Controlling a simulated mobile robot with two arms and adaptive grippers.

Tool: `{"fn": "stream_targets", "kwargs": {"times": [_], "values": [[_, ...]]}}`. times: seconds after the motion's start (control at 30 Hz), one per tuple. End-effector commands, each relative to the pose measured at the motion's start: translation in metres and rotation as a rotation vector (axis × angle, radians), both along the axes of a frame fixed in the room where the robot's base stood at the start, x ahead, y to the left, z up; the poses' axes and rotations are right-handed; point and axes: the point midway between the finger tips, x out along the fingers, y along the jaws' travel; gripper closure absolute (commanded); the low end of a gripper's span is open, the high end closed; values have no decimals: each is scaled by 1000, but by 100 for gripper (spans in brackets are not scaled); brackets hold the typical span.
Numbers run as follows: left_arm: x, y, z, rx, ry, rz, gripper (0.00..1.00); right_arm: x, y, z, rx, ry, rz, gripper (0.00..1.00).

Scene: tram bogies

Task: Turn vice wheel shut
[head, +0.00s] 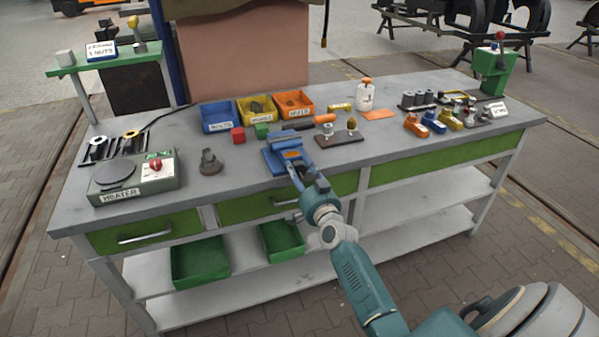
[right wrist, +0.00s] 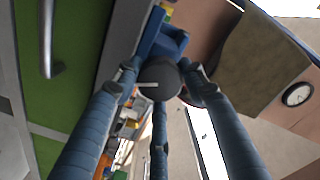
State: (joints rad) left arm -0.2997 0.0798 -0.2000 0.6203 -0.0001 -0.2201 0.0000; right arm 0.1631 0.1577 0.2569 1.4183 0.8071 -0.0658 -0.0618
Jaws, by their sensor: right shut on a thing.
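The blue vice (head: 283,150) stands at the front edge of the workbench in the head view. My right gripper (head: 297,172) reaches up to the front of the vice from below right. In the right wrist view its long blue fingers (right wrist: 158,88) are closed around a dark round wheel (right wrist: 158,74), with the blue vice body (right wrist: 165,40) just behind it. The gripper is shut on this vice wheel. In the head view the fingers and arm hide the wheel. My left gripper is in neither view.
The grey workbench (head: 225,186) holds a heater (head: 135,178) at left, blue (head: 218,117), yellow (head: 257,109) and orange (head: 294,104) bins behind the vice, and a wooden block with knobs (head: 340,137) to its right. Green drawers (head: 290,199) lie below the bench top.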

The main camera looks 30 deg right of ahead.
Motion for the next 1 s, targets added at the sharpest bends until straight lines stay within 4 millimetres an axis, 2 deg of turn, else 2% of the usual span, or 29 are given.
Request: {"fn": "stream_targets", "kwargs": {"times": [0.03, 0.5, 0.53, 0.6, 0.63, 1.0], "values": [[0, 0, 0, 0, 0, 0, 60, 1, -3, 10, 5, -21, -6, 84], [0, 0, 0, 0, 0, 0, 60, 1, -4, 11, 21, -27, -8, 85], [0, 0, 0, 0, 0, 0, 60, 1, -4, 12, 21, -27, -8, 56], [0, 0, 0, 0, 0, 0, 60, 1, -4, 11, 21, -27, -8, 43], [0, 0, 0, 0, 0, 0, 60, 1, -4, 11, 21, -26, -8, 40], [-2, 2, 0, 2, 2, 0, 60, -1, -1, 4, 24, -14, -4, 40]]}}
